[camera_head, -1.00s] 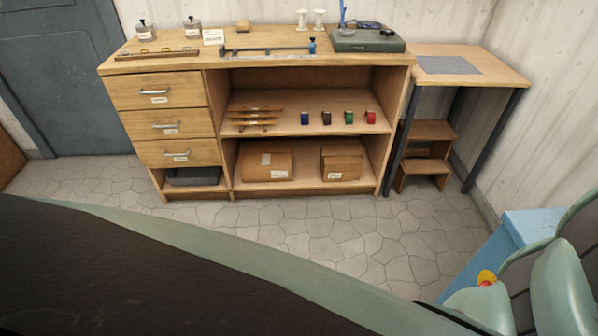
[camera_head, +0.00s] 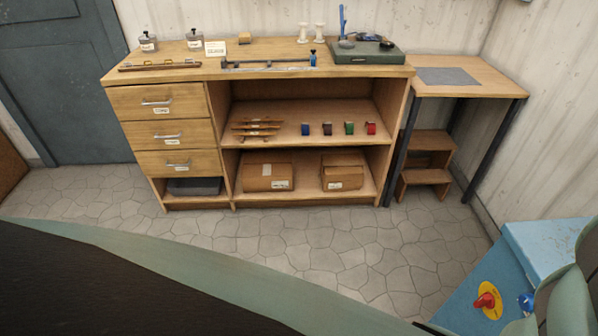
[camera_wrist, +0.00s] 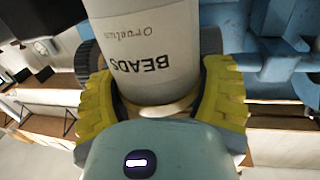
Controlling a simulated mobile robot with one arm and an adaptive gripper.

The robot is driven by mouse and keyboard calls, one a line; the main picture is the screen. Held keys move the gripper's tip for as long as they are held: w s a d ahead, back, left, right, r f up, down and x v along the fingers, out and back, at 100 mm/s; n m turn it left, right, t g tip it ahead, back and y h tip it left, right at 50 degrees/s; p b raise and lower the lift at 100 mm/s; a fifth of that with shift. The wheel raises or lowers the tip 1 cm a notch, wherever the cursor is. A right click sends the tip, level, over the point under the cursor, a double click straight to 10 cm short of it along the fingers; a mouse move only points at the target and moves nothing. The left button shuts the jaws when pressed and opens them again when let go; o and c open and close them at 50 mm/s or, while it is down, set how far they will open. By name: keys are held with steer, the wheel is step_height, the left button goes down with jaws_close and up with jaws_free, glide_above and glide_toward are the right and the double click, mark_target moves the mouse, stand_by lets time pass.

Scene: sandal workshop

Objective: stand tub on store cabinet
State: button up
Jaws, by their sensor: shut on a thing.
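A white tub (camera_wrist: 152,50) with a label reading "BEADS" is between the yellow fingers of my gripper (camera_wrist: 160,88) in the wrist view. The gripper is shut on it, with a finger on each side. The tub's far end runs out of the top of the picture. Neither the tub nor the gripper shows in the head view. A wooden cabinet (camera_head: 222,75) with drawers at left and open shelves at right stands against the wall in the head view. I cannot tell whether it is the store cabinet.
The cabinet top holds jars, a card, a rail, spools and a green case (camera_head: 368,52). A side table (camera_head: 490,82) with a step stool (camera_head: 428,160) stands at right. The stone floor (camera_head: 330,245) between is clear.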

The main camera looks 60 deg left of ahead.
stand_by(0.3)
steer(key=shift+f, duration=0.2)
steer(key=o, duration=1.3)
steer(key=shift+w, duration=0.1)
steer(key=shift+r, duration=0.25)
steer(key=shift+s+a+f, duration=0.15)
steer(key=shift+s+a, duration=0.05)
steer(key=b+v, duration=0.1)
steer(key=v, duration=1)
steer(key=shift+s+a, duration=0.1)
steer(key=shift+s, duration=0.1)
